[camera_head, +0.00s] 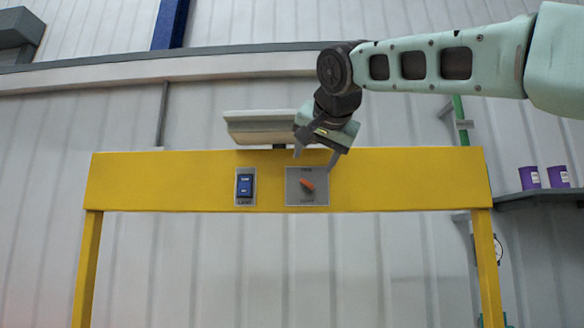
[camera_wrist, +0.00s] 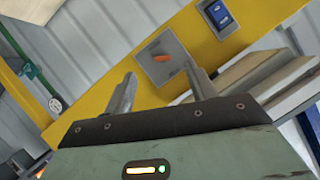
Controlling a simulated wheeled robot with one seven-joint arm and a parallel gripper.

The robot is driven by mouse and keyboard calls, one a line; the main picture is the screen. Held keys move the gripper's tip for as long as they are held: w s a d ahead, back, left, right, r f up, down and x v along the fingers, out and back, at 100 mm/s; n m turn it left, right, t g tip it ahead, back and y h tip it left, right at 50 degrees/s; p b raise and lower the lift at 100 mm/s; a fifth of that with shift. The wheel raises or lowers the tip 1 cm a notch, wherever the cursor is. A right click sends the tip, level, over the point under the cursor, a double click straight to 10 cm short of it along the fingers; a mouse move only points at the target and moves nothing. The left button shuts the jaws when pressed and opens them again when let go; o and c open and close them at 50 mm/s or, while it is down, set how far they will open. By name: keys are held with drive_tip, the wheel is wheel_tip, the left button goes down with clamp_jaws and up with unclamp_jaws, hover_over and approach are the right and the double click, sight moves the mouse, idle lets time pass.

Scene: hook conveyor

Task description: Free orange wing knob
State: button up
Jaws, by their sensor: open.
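The orange wing knob (camera_head: 307,184) sits on a grey square plate (camera_head: 292,195) on the yellow beam, its wing tilted. It also shows in the wrist view (camera_wrist: 161,58), beyond my fingertips and between them. Small lettering above and below the knob is too small to read. My gripper (camera_head: 315,162) is open and empty, just above the knob in the head view. In the wrist view my two fingers (camera_wrist: 160,80) stand apart on either side of the knob's plate. I cannot tell how far they are from the beam.
A blue rocker switch (camera_head: 245,186) on a grey plate is left of the knob. A light-coloured box-like ledge (camera_head: 262,127) stands above the yellow beam (camera_head: 140,180), behind my gripper. Purple cups (camera_head: 530,177) stand on a shelf at the right. The space below the beam is open.

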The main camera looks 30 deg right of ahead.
wheel_tip(320, 180, up, 4)
drive_tip(key=s+d+f+m+h, duration=0.1)
drive_tip(key=s, duration=0.1)
drive_tip(key=p, duration=0.6)
approach(309, 180)
drive_tip(key=w+f, duration=0.2)
drive_tip(key=w+d+f, duration=0.1)
drive_tip(key=w+f, duration=0.1)
drive_tip(key=shift+w, duration=0.15)
drive_tip(key=shift+w+d+f+t, duration=0.25)
drive_tip(key=shift+w+f+t, duration=0.05)
drive_tip(key=shift+w, duration=0.25)
drive_tip(key=c, duration=1)
